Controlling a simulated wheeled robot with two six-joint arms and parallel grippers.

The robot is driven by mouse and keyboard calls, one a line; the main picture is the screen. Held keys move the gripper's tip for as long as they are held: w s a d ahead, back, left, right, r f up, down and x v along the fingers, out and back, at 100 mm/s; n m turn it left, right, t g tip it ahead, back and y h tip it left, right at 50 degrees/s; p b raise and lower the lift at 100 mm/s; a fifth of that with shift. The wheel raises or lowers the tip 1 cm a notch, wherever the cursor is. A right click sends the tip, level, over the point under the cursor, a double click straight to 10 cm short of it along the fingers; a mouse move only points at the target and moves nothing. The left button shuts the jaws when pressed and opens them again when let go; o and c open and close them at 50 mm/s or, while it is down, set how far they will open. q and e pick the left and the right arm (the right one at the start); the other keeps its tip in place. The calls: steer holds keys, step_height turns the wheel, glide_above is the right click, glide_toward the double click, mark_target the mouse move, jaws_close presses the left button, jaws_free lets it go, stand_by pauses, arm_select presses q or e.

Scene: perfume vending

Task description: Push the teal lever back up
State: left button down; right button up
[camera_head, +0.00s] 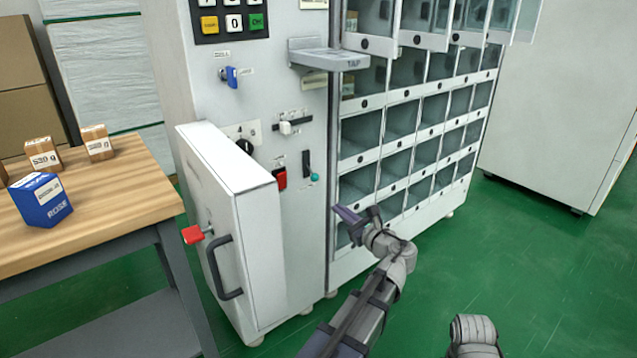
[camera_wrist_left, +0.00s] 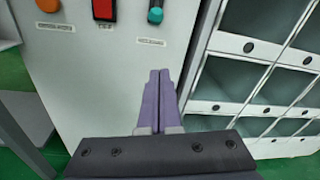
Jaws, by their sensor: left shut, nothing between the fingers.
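The teal lever (camera_head: 314,176) is a small teal knob at the lower end of a dark vertical slot on the machine's front panel. It also shows at the top edge of the left wrist view (camera_wrist_left: 155,15), above a small label. My left gripper (camera_head: 341,209) is shut and empty, with its purple fingers together. It is below and to the right of the knob in the head view, apart from it. In the left wrist view the closed fingertips (camera_wrist_left: 159,74) are below the knob. My right gripper is out of view.
A red switch (camera_head: 280,179) and a white slider (camera_head: 290,126) are near the lever. An open panel door (camera_head: 262,250) with a black handle juts out left. Glass-fronted compartments (camera_head: 357,185) stand right. A table (camera_head: 110,215) holds a blue box (camera_head: 42,203). Green floor is clear right.

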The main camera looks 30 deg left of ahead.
mark_target(311, 172)
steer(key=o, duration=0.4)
arm_select(q)
steer(key=x, duration=0.9)
steer(key=shift+w+a, duration=0.1)
steer(key=shift+w, duration=0.1)
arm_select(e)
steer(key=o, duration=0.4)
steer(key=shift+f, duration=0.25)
arm_select(q)
steer(key=r+p, duration=0.1)
steer(key=s+r+p, duration=0.1)
steer(key=shift+a+r, duration=0.1)
steer(key=shift+r, duration=0.3)
steer(key=shift+s+r+p, duration=0.15)
steer(key=shift+r+p, duration=0.3)
steer(key=shift+p, duration=0.2)
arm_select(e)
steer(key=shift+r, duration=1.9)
